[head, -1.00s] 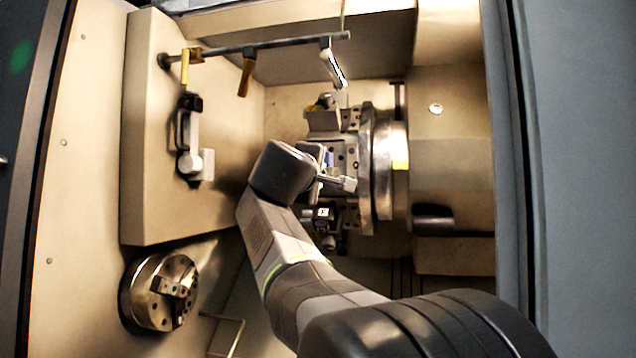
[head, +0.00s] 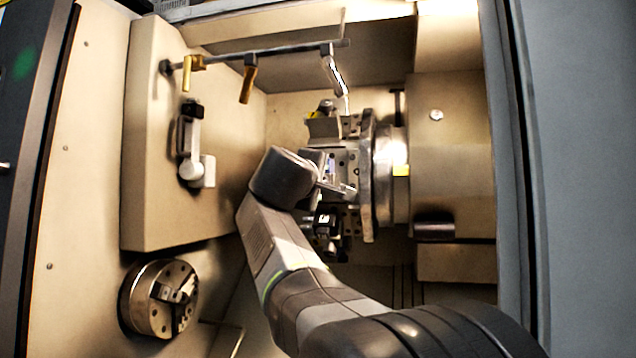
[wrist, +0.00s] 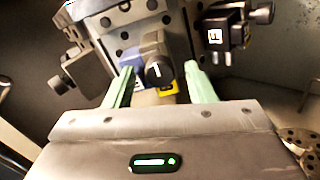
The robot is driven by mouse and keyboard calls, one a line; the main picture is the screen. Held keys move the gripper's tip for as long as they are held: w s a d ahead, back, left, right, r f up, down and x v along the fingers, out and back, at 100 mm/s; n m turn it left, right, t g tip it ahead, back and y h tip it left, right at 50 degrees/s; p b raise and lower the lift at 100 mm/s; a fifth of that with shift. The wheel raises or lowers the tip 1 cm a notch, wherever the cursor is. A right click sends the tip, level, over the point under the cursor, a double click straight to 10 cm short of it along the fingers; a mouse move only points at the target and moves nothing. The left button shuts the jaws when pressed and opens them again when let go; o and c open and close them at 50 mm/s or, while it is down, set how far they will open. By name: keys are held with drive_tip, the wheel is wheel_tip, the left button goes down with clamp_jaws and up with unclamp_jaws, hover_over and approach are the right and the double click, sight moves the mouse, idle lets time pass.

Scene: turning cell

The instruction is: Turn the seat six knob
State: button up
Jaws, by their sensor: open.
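In the wrist view a dark knob (wrist: 158,73) with a white line on its face sits on a seat of the tool turret, with a yellow label below it. The line stands nearly upright. My gripper (wrist: 162,88) is open, with one green finger on each side of the knob and a visible gap at each side. I cannot read a seat number on the label. In the head view my gripper (head: 338,188) is in front of the turret (head: 345,158), and my wrist hides the knob there.
A blue block (wrist: 132,64) is close to the left finger. A black holder (wrist: 222,37) with a white mark stands to the right. A rail with hanging handles (head: 262,48) runs across the upper left. A round chuck (head: 158,298) is at the lower left.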

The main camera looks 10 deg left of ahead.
drive_tip(key=s+b, duration=0.1)
drive_tip(key=s, duration=1.3)
drive_tip(key=shift+a, duration=0.25)
drive_tip(key=shift+w, duration=0.1)
drive_tip(key=w+p, duration=0.1)
drive_tip(key=w, duration=1.2)
drive_tip(key=shift+w+d, duration=0.25)
drive_tip(key=shift+w, duration=0.15)
